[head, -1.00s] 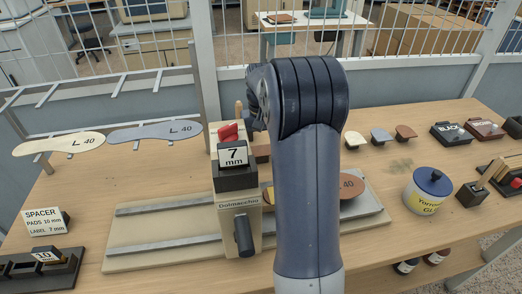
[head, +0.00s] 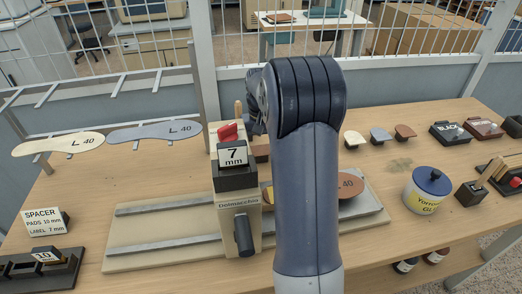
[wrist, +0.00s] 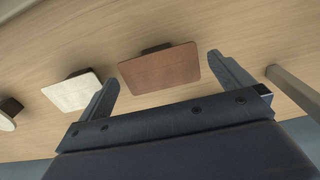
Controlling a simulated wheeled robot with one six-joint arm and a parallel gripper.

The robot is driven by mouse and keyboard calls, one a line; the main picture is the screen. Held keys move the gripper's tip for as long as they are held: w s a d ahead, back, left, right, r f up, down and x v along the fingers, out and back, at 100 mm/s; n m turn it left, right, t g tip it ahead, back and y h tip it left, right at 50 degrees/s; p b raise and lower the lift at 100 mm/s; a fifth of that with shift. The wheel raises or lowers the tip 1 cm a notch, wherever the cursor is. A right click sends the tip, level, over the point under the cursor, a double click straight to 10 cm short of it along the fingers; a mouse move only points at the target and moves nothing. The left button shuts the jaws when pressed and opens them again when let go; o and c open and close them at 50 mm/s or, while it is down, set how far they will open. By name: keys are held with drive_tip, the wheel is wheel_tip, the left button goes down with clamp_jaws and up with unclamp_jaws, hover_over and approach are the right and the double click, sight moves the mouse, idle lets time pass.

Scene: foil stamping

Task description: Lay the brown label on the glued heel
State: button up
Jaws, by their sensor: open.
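The brown label (wrist: 160,67) is a flat rectangular piece on a dark stand in the wrist view, with a partly hidden brown piece (head: 262,153) beside my arm in the head view that looks like it. My gripper (wrist: 163,72) is open and empty, its fingers on either side of the label's near edge; contact cannot be told.
A pale label (wrist: 72,90) stands beside the brown one. The press head (head: 238,205) carries a 7 mm block. A glue jar (head: 424,192), three small pads (head: 380,135) and dark boxes (head: 484,129) stand right. Two insoles (head: 58,145) rest on a rack at left.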

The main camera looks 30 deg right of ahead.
drive_tip(key=shift+c, duration=0.6)
drive_tip(key=c, duration=0.8)
drive_tip(key=shift+o, duration=0.2)
drive_tip(key=shift+r, duration=0.1)
